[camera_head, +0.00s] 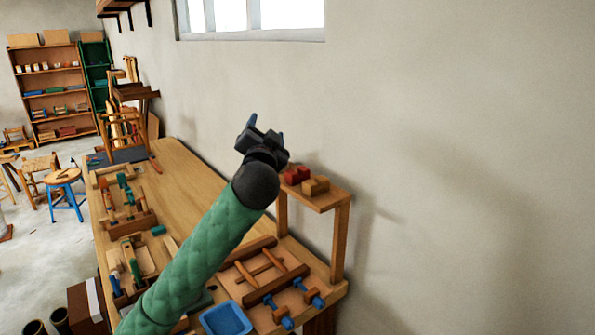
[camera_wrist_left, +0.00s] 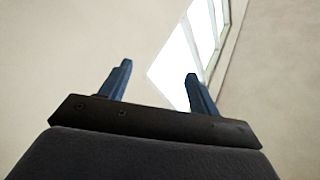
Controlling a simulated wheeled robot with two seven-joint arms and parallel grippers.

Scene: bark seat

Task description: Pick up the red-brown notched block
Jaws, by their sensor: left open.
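My right gripper is in neither view.
The wooden bench (camera_head: 180,185) holds clamps and tools along its left side. A clamped wooden frame (camera_head: 262,272) and a blue tray (camera_head: 226,319) are at the near end. The wall (camera_head: 450,150) stands close behind the shelf. A window (camera_head: 255,15) is above.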

